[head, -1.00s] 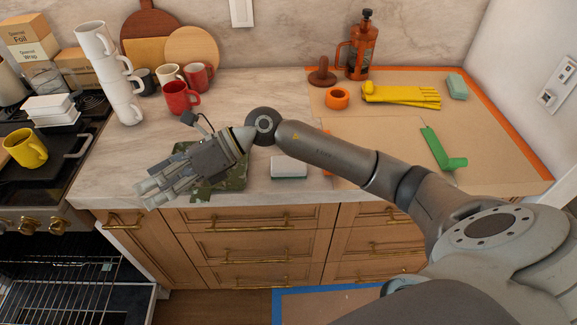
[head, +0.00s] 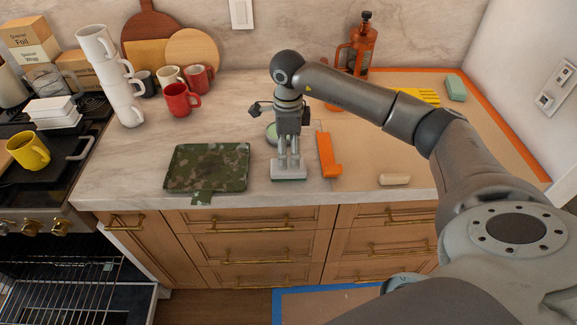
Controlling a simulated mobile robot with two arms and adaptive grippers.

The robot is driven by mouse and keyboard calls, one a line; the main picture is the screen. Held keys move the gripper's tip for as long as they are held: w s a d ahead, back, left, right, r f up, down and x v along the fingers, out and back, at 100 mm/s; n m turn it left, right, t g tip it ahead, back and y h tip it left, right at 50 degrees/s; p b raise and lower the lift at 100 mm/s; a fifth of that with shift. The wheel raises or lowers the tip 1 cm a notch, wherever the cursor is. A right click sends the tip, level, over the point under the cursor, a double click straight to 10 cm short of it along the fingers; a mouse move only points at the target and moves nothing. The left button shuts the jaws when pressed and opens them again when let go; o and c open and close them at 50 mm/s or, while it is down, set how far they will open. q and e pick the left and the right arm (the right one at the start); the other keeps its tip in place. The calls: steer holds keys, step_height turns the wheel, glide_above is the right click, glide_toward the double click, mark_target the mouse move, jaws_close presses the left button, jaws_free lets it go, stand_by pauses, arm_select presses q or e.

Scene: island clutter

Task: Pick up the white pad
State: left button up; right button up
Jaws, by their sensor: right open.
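The white pad (head: 301,172), a small block with a dark green underside, lies on the counter near its front edge. My right gripper (head: 289,162) points straight down over it with the jaws open. The fingertips are at the pad's top and overlap it in the view; I cannot tell whether they touch it. The pad lies flat. My left gripper is not in view.
A camouflage pouch (head: 207,166) lies left of the pad, and an orange piece (head: 328,157) close on its right. A beige roll (head: 395,180) lies further right. A round green-rimmed item (head: 271,133) sits behind my gripper. Stacked white mugs (head: 122,100) stand back left.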

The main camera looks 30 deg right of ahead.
mark_target(288, 164)
steer(key=shift+s+a+f+p, duration=0.1)
steer(key=shift+s+f+p, duration=0.05)
steer(key=shift+f+p, duration=0.35)
steer(key=f, duration=0.1)
steer(key=f+p, duration=0.1)
steer(key=f, duration=0.1)
steer(key=shift+s+a+f+p, duration=0.1)
steer(key=shift+s+f+p, duration=0.15)
steer(key=shift+f+p, duration=0.05)
steer(key=shift+f, duration=0.55)
steer(key=c, duration=0.9)
